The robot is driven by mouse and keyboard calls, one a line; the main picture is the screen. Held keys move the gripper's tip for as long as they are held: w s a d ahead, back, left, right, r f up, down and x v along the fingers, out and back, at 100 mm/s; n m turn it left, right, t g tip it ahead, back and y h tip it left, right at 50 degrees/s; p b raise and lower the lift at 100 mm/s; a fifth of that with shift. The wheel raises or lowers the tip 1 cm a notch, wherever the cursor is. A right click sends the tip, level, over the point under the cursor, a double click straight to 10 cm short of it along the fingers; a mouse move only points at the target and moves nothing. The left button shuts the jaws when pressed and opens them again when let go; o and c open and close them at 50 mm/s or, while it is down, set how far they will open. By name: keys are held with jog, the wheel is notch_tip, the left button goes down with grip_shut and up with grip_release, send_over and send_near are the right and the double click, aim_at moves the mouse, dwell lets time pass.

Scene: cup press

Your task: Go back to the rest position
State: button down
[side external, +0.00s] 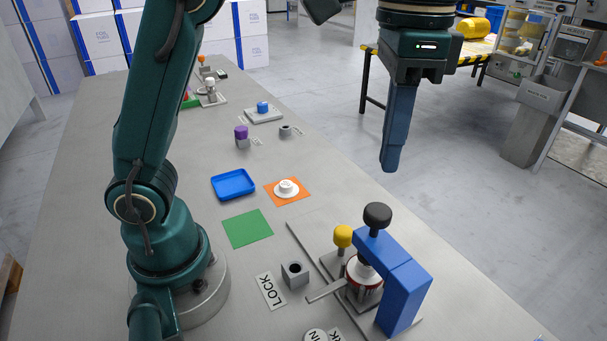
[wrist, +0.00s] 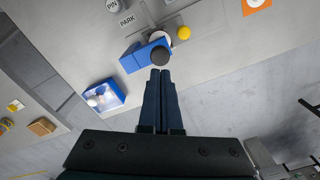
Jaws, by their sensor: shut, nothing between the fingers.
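My gripper (side external: 391,168) is shut and empty, pointing down in the air above and behind the press in the side view. Its two closed fingers also show in the wrist view (wrist: 160,76). The press is a blue bracket (side external: 404,285) with a black knob (side external: 377,215) on top, standing on a grey plate at the table's front right. A red and white cup-like part (side external: 364,278) sits under the bracket, partly hidden by it. A yellow knob (side external: 343,236) stands beside it. The gripper touches none of these.
A grey block with a hole (side external: 295,273) and a LOCK label (side external: 270,291) lie left of the press. A green mat (side external: 248,229), a blue tray (side external: 233,184) and an orange mat (side external: 302,199) with a white piece lie farther back. Air around the gripper is clear.

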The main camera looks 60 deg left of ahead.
jog(key=shift+r, duration=0.15)
jog(key=s+a+r+n+t, duration=0.2)
jog(key=s+a+n, duration=0.1)
jog(key=s+a, duration=0.25)
jog(key=s+a+f+n+t, duration=0.1)
jog(key=s+f, duration=0.1)
jog(key=f, duration=0.3)
jog(key=s+a+f+n+t, duration=0.1)
jog(key=a+f+n+t, duration=0.1)
jog(key=f, duration=0.3)
jog(key=shift+s+a+t, duration=0.25)
jog(key=shift+s+t, duration=0.05)
jog(key=shift+s, duration=0.05)
